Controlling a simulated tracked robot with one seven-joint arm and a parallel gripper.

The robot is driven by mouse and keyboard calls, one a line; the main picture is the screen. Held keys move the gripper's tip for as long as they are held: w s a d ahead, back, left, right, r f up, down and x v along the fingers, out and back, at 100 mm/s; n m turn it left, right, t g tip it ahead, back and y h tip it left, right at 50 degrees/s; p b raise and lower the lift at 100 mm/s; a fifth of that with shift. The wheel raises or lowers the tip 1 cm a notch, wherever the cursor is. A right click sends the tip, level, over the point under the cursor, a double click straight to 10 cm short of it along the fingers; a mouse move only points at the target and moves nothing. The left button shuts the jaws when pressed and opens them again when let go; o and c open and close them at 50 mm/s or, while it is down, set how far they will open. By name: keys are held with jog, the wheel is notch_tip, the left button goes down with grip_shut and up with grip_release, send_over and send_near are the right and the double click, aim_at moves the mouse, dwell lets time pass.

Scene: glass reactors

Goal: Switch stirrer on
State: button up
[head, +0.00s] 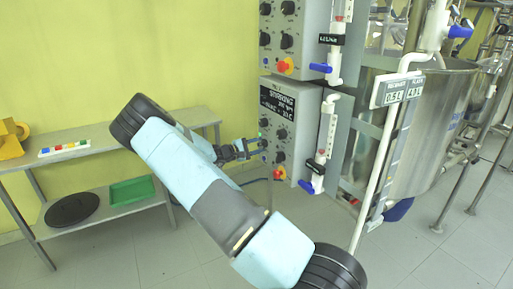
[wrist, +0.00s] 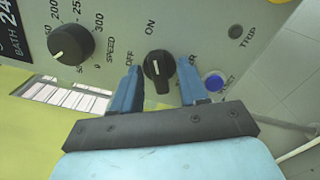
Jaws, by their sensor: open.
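In the wrist view, a black OFF/ON rotary switch (wrist: 159,70) sits on the grey panel. OFF is printed to its left and ON above it. Its white mark points roughly upward in the picture, slightly left; which label it is set to is hard to tell. My gripper (wrist: 161,85) is open, with one blue finger on each side of the switch. Whether the fingers touch it I cannot tell. Other lettering by the right finger is partly hidden. In the head view, my gripper (head: 258,146) is at the front of the lower control box (head: 292,113).
A red knob (head: 280,173) sits low on the box. Blue-handled valves (head: 306,187) and a steel vessel (head: 425,130) stand right. A shelf (head: 115,145) stands left.

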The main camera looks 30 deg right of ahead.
jog(key=a, duration=1.3)
jog(key=shift+s+a, duration=0.2)
jog(key=shift+a, duration=0.15)
jog(key=s+r+m+g+y, duration=0.1)
jog(key=s+r+m+y, duration=0.2)
jog(key=s+r+y, duration=0.55)
jog(key=s+r+m+g+y, duration=0.15)
jog(key=s+r+y, duration=0.35)
jog(key=s, duration=0.6)
jog(key=s+a+r+m+t+y, duration=0.1)
jog(key=s+a+r, duration=0.4)
jog(key=s, duration=0.7)
jog(key=s+a+r+t+y, duration=0.3)
jog(key=s+a+r+t, duration=0.2)
jog(key=s+r, duration=0.3)
jog(key=s+t, duration=0.1)
jog(key=s, duration=0.3)
jog(key=shift+s+a+r+m, duration=0.15)
jog(key=shift+s+a+m, duration=0.1)
jog(key=shift+s+m, duration=0.15)
jog(key=shift+s+t+y, duration=0.15)
jog(key=shift+t+y, duration=0.1)
